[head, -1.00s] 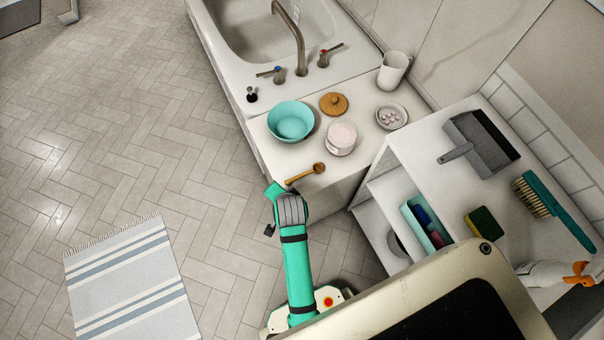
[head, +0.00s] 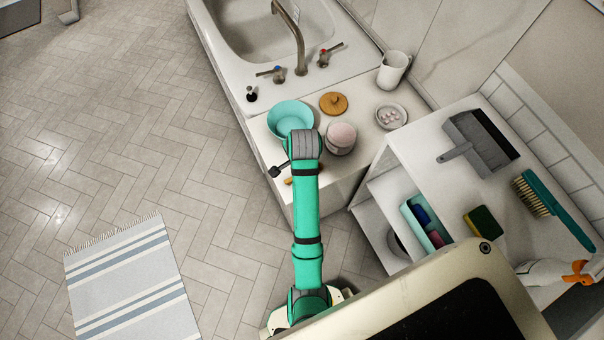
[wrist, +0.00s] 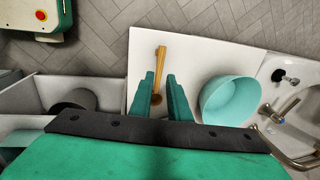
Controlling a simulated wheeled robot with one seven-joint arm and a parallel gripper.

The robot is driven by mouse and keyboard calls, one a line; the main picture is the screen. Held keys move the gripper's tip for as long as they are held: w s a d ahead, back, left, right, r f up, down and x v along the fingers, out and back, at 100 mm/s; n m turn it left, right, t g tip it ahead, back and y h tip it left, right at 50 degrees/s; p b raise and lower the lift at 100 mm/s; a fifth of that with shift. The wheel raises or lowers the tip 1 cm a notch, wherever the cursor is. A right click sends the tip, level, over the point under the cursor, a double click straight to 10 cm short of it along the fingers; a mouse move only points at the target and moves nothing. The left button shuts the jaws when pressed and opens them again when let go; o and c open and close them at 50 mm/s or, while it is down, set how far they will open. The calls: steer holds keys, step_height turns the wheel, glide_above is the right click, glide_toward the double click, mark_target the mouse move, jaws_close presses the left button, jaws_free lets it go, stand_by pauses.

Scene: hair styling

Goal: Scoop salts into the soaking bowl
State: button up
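The teal soaking bowl (head: 284,112) stands on the white counter, partly covered by my arm; the wrist view shows it right of my fingers (wrist: 228,100). A glass jar of pale pink salts (head: 341,137) stands just right of my arm in the head view. A wooden scoop (wrist: 161,60) lies on the counter; only a bit of it shows past my arm in the head view (head: 288,181). My gripper (wrist: 159,78) is above the counter, fingers apart, with the scoop seen between and beyond them.
A round wooden lid (head: 333,103), a small dish of pale pieces (head: 391,116) and a white pitcher (head: 394,70) stand behind the jar. The sink (head: 270,30) adjoins the counter. A white shelf (head: 425,160) with cleaning things stands to the right.

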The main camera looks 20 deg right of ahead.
steer(key=f, duration=0.3)
steer(key=w+f, duration=0.1)
steer(key=f, duration=0.1)
steer(key=shift+d, duration=0.1)
steer(key=shift+a, duration=0.35)
steer(key=shift+d+f, duration=0.15)
steer(key=shift+f, duration=0.2)
steer(key=f, duration=0.4)
steer(key=shift+w+d, duration=0.1)
steer(key=shift+w, duration=0.3)
steer(key=shift+w+f, duration=0.15)
steer(key=shift+f, duration=0.05)
steer(key=shift+w, duration=0.1)
jaws_close()
